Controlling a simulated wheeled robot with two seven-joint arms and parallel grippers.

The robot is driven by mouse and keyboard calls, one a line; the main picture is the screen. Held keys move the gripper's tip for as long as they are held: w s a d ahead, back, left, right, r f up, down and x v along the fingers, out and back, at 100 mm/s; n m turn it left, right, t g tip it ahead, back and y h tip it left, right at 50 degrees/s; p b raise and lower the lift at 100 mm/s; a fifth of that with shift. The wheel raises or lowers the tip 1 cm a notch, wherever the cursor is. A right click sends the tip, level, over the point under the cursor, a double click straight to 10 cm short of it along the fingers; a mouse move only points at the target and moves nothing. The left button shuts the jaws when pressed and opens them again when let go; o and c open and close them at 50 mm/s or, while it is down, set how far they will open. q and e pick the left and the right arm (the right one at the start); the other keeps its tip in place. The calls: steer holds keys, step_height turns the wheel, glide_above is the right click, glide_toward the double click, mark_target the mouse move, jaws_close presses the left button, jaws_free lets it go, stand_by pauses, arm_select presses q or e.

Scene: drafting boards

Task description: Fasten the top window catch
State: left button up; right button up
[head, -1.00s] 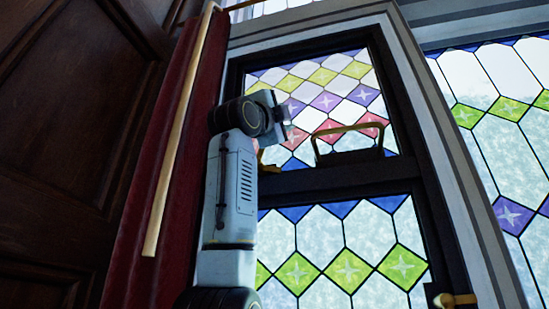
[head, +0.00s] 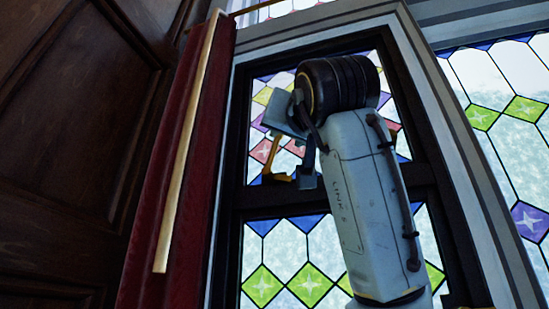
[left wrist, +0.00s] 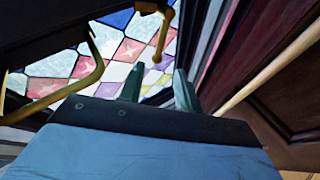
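The top window catch (head: 277,178) is a small brass fitting at the left of the window's dark middle rail, with a brass lever standing up from it in the head view. In the left wrist view the catch lever (left wrist: 161,38) has its knobbed end just beyond and between the fingertips. My left gripper (head: 303,178) is beside the catch, on its right in the head view. In the left wrist view its two fingers (left wrist: 158,72) are apart with a gap between them. I cannot tell whether either touches the lever. My right gripper is not in view.
A brass handle (left wrist: 80,85) is left of the fingers in the left wrist view; my arm hides it in the head view. The stained-glass window's dark frame (head: 447,235) surrounds the panes. A red upright with a pale pole (head: 185,160) and dark panelling (head: 70,130) stand left.

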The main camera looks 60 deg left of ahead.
mark_target(275, 147)
arm_select(q)
steer(key=p+x, duration=0.5)
steer(key=x, duration=0.8)
steer(key=shift+a, duration=0.1)
steer(key=shift+c, duration=0.4)
jaws_close()
